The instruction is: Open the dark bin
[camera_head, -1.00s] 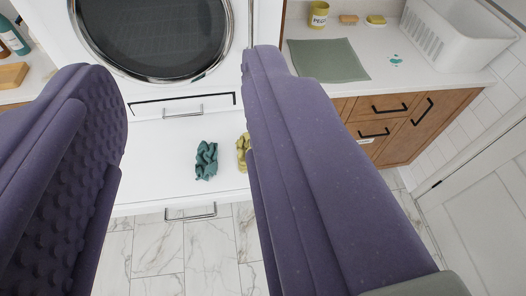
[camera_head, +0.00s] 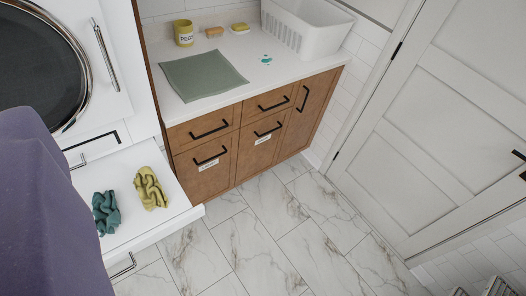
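A brown cabinet (camera_head: 237,178) stands in the middle under the white counter. Two of its lower fronts carry small white labels: the left labelled front (camera_head: 203,180) and the right labelled front (camera_head: 258,150). Both are shut and have black bar handles. The label writing is too small to read, so I cannot tell which is the dark bin. The other finger is out of view.
A pulled-out white shelf (camera_head: 137,222) at the left holds a teal cloth (camera_head: 106,213) and a yellow cloth (camera_head: 150,188). A white door (camera_head: 440,130) stands at the right. The marble floor (camera_head: 275,235) before the cabinet is clear.

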